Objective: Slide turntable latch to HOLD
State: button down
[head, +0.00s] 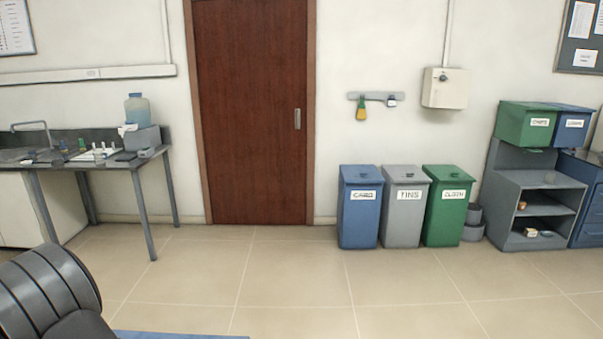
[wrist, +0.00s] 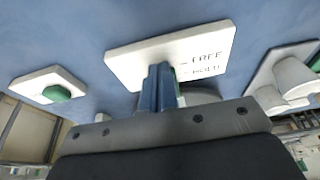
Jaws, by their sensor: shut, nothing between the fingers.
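In the wrist view a white plate (wrist: 120,66) marked FREE above HOLD is fixed on a blue surface (wrist: 60,40). My gripper (wrist: 160,70) has its blue fingers together in front of this plate, left of the lettering. A small strip of green (wrist: 178,86) shows just right of the fingers. It may be part of the latch, but the fingers hide the rest. I cannot tell whether the fingers touch it, or which mark the latch stands at. The head view does not show the gripper or the plate.
In the wrist view a white plate with a green button (wrist: 57,93) lies left of the gripper. White cone-shaped pieces (wrist: 293,83) on a pale base stand close on the right. In the head view the floor (head: 290,280) before the bins (head: 404,205) is clear.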

jog(key=shift+s+d+f, duration=0.1)
jog(key=shift+d+f, duration=0.1)
jog(key=shift+f, duration=0.15)
jog(key=shift+a, duration=0.85)
jog(key=shift+d, duration=0.45)
notch_tip(320, 180, up, 8)
jog(key=shift+a+f, duration=0.25)
jog(key=f, duration=0.7)
jog(key=shift+d, duration=0.25)
jog(key=shift+a+f, duration=0.1)
jog(key=shift+f, duration=0.05)
jog(key=shift+a, duration=0.1)
